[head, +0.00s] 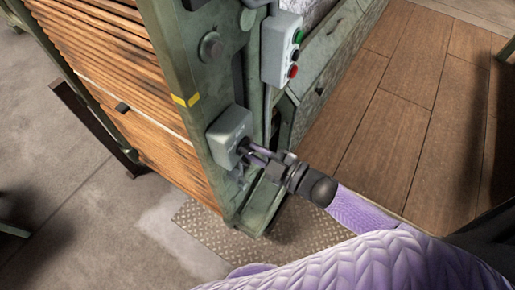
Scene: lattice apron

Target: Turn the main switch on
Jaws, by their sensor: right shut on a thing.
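The main switch is a small grey box (229,130) on the green machine post. Its dark knob (243,146) faces right and is mostly hidden by my fingers. My right gripper (251,151) reaches in from the lower right, its fingertips at the knob, and is shut on it. The knob's exact angle cannot be made out. My left gripper is not in view.
A grey button box (282,48) with green, black and red buttons hangs above and right of the switch. The green frame (190,70) stands beside stacked wooden slats (115,70). A metal tread plate (205,240) lies below. Wooden floor (400,100) at right is clear.

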